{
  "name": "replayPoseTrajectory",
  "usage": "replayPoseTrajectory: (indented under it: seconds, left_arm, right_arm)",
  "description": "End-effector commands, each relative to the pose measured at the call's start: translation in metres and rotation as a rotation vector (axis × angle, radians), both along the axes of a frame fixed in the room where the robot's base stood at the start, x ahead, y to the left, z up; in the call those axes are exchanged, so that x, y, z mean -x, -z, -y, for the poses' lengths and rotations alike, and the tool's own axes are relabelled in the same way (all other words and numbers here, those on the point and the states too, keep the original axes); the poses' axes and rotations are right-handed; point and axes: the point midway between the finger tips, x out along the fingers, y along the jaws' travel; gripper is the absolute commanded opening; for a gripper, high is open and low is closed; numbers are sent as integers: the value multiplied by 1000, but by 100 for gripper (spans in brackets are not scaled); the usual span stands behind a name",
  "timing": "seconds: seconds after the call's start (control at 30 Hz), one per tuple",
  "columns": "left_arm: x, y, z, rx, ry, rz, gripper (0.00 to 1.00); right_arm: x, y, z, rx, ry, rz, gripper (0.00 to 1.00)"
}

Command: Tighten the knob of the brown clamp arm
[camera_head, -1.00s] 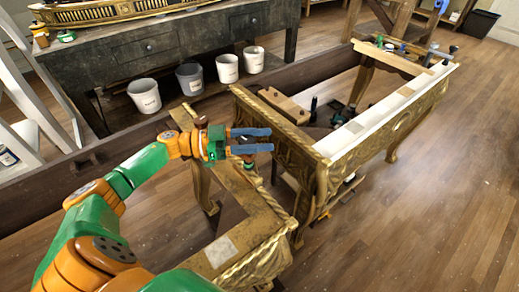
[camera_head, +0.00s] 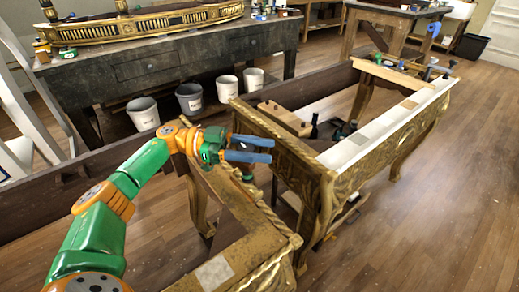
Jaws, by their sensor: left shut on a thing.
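My left gripper (camera_head: 255,149) reaches in from the left, with its two blue fingers pointing right, at the corner of the gilt frame. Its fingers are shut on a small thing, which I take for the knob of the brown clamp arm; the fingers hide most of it. How far the knob is turned cannot be told. My right gripper is not in view.
Several buckets (camera_head: 228,88) stand under the dark workbench (camera_head: 150,65). A gilt rail lies on that bench. The floor at right is clear.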

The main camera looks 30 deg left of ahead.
Motion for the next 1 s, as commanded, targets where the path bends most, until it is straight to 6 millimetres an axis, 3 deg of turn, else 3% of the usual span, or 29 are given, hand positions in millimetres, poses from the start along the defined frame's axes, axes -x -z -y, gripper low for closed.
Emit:
replayPoseTrajectory:
  seconds: [0.03,0.13,0.17,0.47,0.73,1.0]
  left_arm:
    - [0,-2,0,3,-2,3,53]
    - [0,-2,0,3,-2,3,80]
    - [0,-2,0,3,-2,3,81]
    - [0,0,-3,2,-3,2,81]
    - [18,3,-54,2,-7,4,81]
    - [24,-1,-67,2,-1,2,81]
  right_arm:
    - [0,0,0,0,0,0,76]
    - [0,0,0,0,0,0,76]
    - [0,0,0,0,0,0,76]
    - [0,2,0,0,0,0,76]
    - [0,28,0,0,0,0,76]
    - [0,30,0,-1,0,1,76]
